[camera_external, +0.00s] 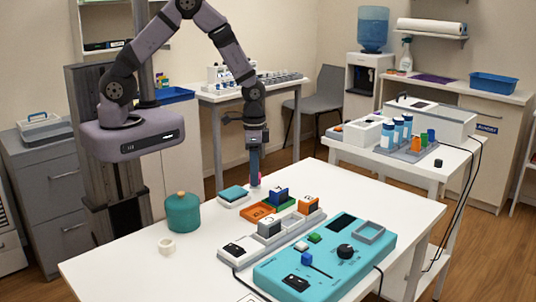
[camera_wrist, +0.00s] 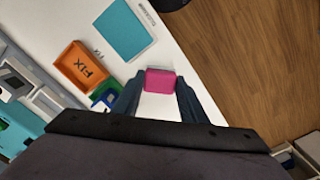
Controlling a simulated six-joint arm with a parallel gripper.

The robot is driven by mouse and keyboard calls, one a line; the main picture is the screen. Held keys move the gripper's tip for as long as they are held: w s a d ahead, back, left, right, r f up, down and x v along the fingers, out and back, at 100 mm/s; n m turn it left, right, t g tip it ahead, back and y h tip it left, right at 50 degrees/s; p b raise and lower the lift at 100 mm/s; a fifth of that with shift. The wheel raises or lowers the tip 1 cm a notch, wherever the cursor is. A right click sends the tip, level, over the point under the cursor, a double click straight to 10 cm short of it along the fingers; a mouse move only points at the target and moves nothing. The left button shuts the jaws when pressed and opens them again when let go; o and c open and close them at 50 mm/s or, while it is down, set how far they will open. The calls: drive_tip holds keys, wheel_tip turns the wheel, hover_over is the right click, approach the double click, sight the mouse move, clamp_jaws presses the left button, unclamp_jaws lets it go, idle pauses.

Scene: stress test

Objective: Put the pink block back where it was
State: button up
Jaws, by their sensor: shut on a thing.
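The pink block (camera_wrist: 160,80) is between the two dark fingers of my gripper (camera_wrist: 158,90), which is shut on it. In the external view only a small bit of the pink block (camera_external: 260,175) shows beside my gripper (camera_external: 255,178). My gripper points down over the far edge part of the white table, just right of a teal pad (camera_external: 233,192). I cannot tell whether the block touches the table. In the wrist view the teal pad (camera_wrist: 124,30) lies up and left of the block, and an orange tray marked FIX (camera_wrist: 80,68) lies to its left.
The orange tray (camera_external: 257,212), a blue item (camera_external: 279,195) and a second orange piece (camera_external: 309,204) stand close in front of my gripper. A teal control panel (camera_external: 325,265) is nearer the front. A teal jar (camera_external: 182,212) and white ring (camera_external: 166,246) stand left. The table's front left is clear.

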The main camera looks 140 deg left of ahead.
drive_tip(key=shift+f, duration=0.9)
drive_tip(key=shift+f, duration=0.1)
drive_tip(key=o, duration=0.9)
drive_tip(key=shift+o, duration=0.2)
wheel_tip(320, 180, up, 12)
drive_tip(key=b, duration=0.2)
drive_tip(key=w+d+r+m, duration=0.1)
drive_tip(key=w+d+m, duration=0.35)
drive_tip(key=d, duration=0.95)
drive_tip(key=s+d+m, duration=0.1)
drive_tip(key=d, duration=0.4)
drive_tip(key=s+d+m, duration=0.2)
drive_tip(key=d, duration=0.4)
drive_tip(key=s+d+m, duration=0.1)
drive_tip(key=d, duration=0.5)
drive_tip(key=shift+s+f+m, duration=0.25)
